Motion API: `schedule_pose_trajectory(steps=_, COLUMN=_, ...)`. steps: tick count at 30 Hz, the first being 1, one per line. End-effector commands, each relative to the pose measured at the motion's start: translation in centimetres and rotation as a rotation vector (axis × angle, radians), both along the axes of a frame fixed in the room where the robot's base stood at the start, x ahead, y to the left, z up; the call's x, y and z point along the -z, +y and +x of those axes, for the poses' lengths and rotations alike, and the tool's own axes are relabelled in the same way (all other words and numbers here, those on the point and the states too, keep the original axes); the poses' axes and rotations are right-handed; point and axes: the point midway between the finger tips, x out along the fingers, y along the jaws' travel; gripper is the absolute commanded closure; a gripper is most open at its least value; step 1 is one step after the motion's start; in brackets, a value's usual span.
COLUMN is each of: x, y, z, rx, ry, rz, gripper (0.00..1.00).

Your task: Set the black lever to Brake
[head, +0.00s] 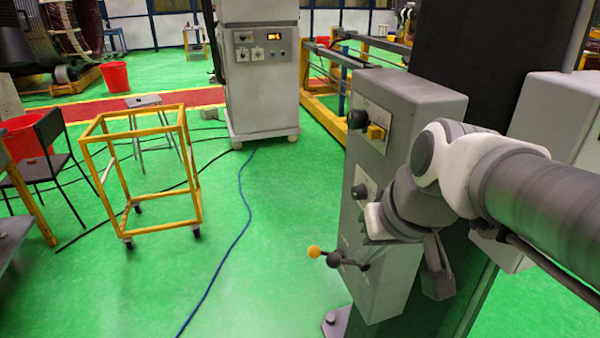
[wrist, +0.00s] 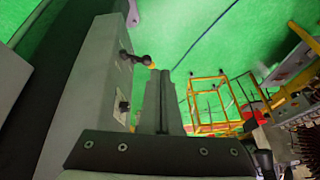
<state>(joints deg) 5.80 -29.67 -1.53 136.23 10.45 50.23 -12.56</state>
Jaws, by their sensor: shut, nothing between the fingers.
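The lever (head: 334,259) has a black hub, a black end and a yellow ball tip, and sits low on the front of the grey control box (head: 410,92). In the wrist view the lever (wrist: 134,58) shows beyond and left of my fingertips, its yellow tip near them in the picture. My gripper (wrist: 161,76) is shut and empty. In the head view it is at the front of the box, above the lever, largely hidden by my wrist. I cannot tell whether it touches the lever. The Brake marking cannot be read.
Two black knobs (head: 357,119) (head: 359,191) and a yellow block (head: 376,131) stick out from the box higher up. A yellow frame cart (head: 128,178) stands to the left. A blue cable (head: 241,200) crosses the open green floor, and a grey cabinet (head: 260,85) stands behind.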

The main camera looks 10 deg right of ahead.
Motion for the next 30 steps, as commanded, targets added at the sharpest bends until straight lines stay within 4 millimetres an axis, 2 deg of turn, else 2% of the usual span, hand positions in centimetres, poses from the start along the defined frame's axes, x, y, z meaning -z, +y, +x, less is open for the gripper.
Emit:
schedule_pose_trajectory(steps=1, x=1.5, y=-0.4, z=1.1, rx=0.003, ry=0.013, rz=0.019, gripper=1.00)
schedule_pose_trajectory(steps=8, x=4.9, y=-2.4, z=6.0, rx=0.004, ry=0.027, rz=0.099, gripper=1.00)
schedule_pose_trajectory(steps=15, x=8.3, y=-6.3, z=10.8, rx=0.038, ry=0.001, rz=0.169, gripper=1.00)
schedule_pose_trajectory(steps=22, x=10.4, y=-9.1, z=13.3, rx=0.062, ry=-0.025, rz=0.196, gripper=1.00)
schedule_pose_trajectory(steps=30, x=10.8, y=-9.7, z=13.8, rx=0.067, ry=-0.032, rz=0.201, gripper=1.00)
